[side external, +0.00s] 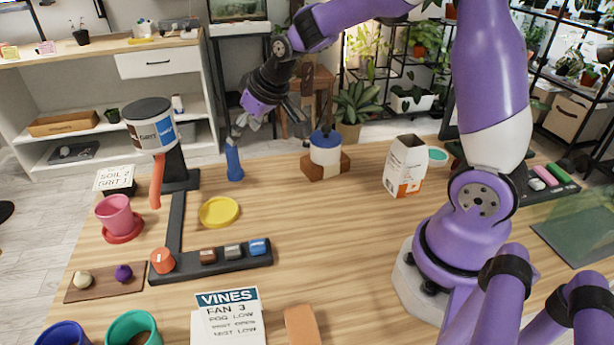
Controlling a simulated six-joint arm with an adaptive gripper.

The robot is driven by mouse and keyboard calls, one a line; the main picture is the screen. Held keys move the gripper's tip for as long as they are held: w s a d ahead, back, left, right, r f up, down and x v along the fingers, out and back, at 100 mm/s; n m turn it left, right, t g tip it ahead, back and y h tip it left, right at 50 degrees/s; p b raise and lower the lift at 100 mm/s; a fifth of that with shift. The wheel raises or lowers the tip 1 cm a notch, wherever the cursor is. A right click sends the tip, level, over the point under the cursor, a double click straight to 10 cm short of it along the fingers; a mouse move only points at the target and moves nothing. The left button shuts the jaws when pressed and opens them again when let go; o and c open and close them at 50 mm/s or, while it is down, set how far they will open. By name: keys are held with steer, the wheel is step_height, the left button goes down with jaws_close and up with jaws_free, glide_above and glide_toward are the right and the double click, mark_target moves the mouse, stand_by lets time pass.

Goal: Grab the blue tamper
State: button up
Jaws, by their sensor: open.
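A blue upright piece (234,162), which looks like the blue tamper, stands on the wooden table left of centre, with a narrow top and a wider foot. My gripper (268,118) hangs above the far part of the table, up and to the right of it. Its fingers are spread wide with nothing between them. The left finger appears close above the top of the blue piece; I cannot tell if they touch.
A white jar with a blue top (325,147) sits in a wooden block right of my gripper. A grit hopper (150,125) on a dark stand is at left. A yellow dish (220,212) and a black rack (215,262) lie nearer. The table centre is clear.

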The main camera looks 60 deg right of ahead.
mark_target(236, 152)
steer(key=x, duration=1)
steer(key=shift+d+f, duration=0.1)
steer(key=shift+f, duration=0.25)
jaws_close()
